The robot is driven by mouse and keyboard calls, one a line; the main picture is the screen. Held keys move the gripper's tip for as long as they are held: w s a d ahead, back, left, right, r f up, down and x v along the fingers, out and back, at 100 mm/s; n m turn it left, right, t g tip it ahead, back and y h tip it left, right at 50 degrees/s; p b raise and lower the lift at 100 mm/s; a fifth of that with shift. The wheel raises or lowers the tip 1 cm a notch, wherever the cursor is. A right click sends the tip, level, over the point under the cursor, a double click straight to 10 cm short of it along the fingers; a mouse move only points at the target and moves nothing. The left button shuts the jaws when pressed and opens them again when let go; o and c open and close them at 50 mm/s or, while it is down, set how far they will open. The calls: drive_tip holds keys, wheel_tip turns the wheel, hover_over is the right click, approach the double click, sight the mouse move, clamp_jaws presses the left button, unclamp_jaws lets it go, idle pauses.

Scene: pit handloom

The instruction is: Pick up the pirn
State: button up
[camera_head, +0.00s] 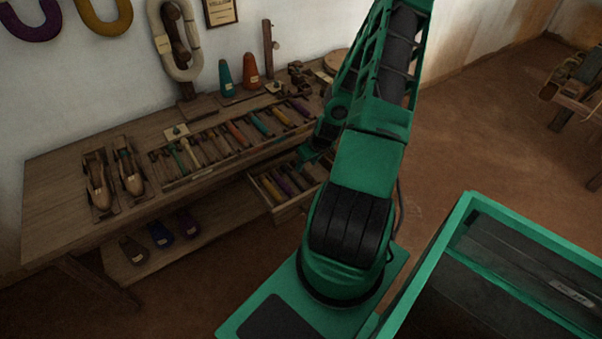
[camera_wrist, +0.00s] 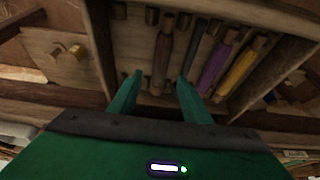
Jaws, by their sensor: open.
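Several pirns lie side by side in an open drawer (camera_head: 262,192) under the bench top. In the wrist view a brown pirn (camera_wrist: 162,58) lies ahead of my gripper (camera_wrist: 159,80), roughly between the lines of its two fingers. A dark pirn (camera_wrist: 188,50), a purple pirn (camera_wrist: 217,66) and a yellow pirn (camera_wrist: 240,70) lie to its right. My gripper is open and nothing is between its fingers. I cannot tell how far the fingertips are from the pirns. In the head view my arm hides part of the drawer.
A divided tray (camera_head: 200,175) of tools and coloured pirns sits on the bench (camera_head: 60,205). Two wooden shuttles (camera_head: 98,190) lie at its left. Coloured cones (camera_head: 251,72) stand at the back. The lower shelf (camera_head: 125,262) holds small dark items. Open floor (camera_head: 480,130) lies to the right.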

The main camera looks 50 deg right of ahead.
sight(303, 170)
drive_tip(key=shift+x, duration=2.8)
clamp_jaws()
